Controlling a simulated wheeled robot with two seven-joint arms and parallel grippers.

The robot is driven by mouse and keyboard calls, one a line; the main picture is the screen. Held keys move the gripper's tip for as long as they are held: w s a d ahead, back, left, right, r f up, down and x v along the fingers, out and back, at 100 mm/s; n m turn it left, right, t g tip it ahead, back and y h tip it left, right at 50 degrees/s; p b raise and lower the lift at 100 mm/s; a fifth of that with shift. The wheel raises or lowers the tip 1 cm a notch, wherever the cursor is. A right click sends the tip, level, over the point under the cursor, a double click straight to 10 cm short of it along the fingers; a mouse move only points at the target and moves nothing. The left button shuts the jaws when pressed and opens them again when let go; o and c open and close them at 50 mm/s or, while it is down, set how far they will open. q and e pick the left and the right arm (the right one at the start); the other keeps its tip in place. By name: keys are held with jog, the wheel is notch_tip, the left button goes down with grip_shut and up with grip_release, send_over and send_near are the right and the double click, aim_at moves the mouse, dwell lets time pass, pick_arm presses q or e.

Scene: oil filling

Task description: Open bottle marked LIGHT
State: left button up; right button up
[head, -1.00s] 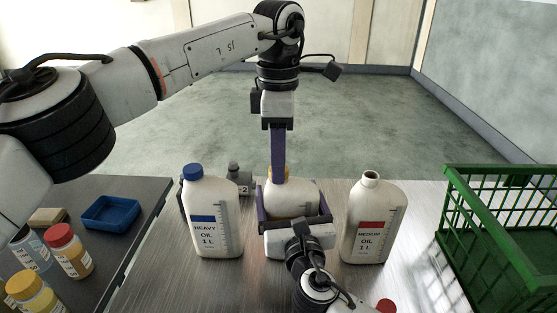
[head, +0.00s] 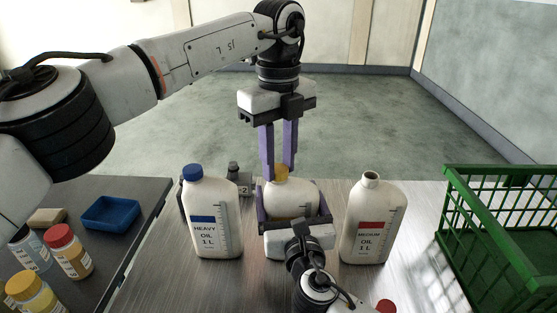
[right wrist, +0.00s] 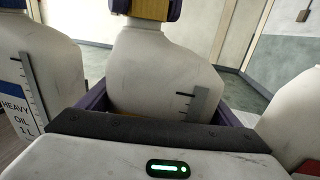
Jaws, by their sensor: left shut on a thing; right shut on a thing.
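The middle white bottle (head: 290,198) stands upright between the other two, with a yellow cap (head: 279,171) on its neck; it also fills the right wrist view (right wrist: 160,70). Its label is mostly hidden by my right gripper, so I cannot read it. My left gripper (head: 279,174) points down from above, its purple fingers shut on the yellow cap. The cap and fingertips show at the top of the right wrist view. My right gripper (head: 290,212) is shut around the middle bottle's body from the front.
A HEAVY OIL bottle (head: 215,212) with a blue cap stands left. An uncapped MEDIUM OIL bottle (head: 372,220) stands right. A red cap (head: 386,306) shows at the front edge. A green crate (head: 500,240) is at far right; a side table holds a blue tray (head: 110,212) and small bottles.

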aim_at(278, 168)
pick_arm(q)
jog(key=n, duration=0.4)
jog(key=shift+n, duration=0.3)
jog(key=n, duration=0.5)
pick_arm(e)
jog(key=shift+f, duration=0.1)
jog(key=shift+c, duration=0.2)
pick_arm(q)
jog(key=shift+r, duration=0.2)
jog(key=shift+r, duration=0.95)
jog(key=shift+r, duration=2)
pick_arm(e)
jog(key=o, duration=2)
